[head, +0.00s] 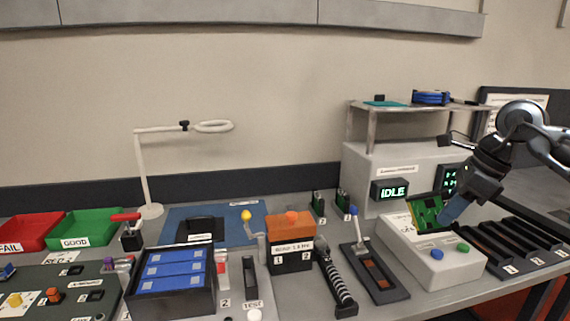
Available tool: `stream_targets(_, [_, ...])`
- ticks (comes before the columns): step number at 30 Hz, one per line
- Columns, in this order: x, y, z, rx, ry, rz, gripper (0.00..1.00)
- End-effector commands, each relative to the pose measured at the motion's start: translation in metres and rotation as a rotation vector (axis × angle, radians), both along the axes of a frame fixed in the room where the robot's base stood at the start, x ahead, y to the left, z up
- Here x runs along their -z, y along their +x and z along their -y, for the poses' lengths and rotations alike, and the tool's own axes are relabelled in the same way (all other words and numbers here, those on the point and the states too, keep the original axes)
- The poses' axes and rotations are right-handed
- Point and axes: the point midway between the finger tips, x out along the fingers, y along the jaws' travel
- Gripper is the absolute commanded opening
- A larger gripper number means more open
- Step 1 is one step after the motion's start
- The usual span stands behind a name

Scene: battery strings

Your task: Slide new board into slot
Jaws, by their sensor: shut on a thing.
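A green circuit board (428,212) stands tilted above the white console (412,252) at the right. My gripper (447,210) reaches in from the right and is shut on the board's right side. The board's lower edge is close to the top of the console. I cannot tell whether it touches the console or sits in an opening there. The gripper hides part of the board, and no slot can be made out under it.
Black numbered rails (515,245) lie right of the console. A lever unit (372,270) stands to its left. Behind is a grey cabinet (365,165) with an "IDLE" display (392,192). A shelf (380,108) stands above. Red (28,232) and green (88,228) trays are far left.

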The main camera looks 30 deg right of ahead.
Motion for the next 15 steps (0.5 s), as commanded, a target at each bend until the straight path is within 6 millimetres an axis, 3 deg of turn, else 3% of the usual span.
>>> stream_targets(6, [0.028, 0.036, -0.063, -0.433, 0.003, -0.004, 0.00])
stream_targets(15, [0.067, 0.065, -0.152, -1.047, 0.003, -0.004, 0.00])
